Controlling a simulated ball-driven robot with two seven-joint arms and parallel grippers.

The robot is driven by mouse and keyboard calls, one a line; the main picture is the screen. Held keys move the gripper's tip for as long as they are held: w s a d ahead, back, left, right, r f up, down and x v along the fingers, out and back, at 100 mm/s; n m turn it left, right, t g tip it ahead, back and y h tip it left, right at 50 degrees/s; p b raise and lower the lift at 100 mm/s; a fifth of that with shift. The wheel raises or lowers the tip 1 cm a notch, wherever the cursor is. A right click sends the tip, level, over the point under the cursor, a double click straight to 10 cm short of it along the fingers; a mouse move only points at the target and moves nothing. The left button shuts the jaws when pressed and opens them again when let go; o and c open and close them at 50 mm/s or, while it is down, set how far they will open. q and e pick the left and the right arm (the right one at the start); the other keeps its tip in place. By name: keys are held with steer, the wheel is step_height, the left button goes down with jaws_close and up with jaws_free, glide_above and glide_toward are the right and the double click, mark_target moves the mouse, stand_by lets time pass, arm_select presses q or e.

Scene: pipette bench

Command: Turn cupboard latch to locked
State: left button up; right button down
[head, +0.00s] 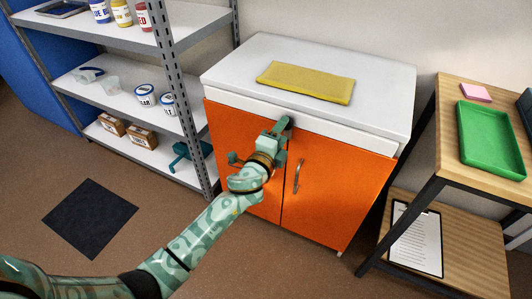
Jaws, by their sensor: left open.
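The cupboard (330,185) has two orange doors and a white top, and both doors look shut. My left arm reaches in from the lower left. My left gripper (279,132) is open at the upper edge of the doors, near the seam between them. The latch is largely hidden behind the gripper, so I cannot tell its position or whether the fingers touch it. A metal door handle (298,176) shows on the right door, just right of the gripper. My right gripper is not in view.
A folded yellow cloth (306,82) lies on the cupboard top. A grey metal shelf (150,95) with bottles, tubs and boxes stands left. A wooden side table (452,130) with a green tray (490,138) stands right. A black mat (90,217) lies on the floor.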

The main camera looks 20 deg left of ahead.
arm_select(q)
steer(key=s+p, duration=0.1)
steer(key=s, duration=1.3)
steer(key=shift+a+p, duration=0.25)
steer(key=shift+p, duration=0.1)
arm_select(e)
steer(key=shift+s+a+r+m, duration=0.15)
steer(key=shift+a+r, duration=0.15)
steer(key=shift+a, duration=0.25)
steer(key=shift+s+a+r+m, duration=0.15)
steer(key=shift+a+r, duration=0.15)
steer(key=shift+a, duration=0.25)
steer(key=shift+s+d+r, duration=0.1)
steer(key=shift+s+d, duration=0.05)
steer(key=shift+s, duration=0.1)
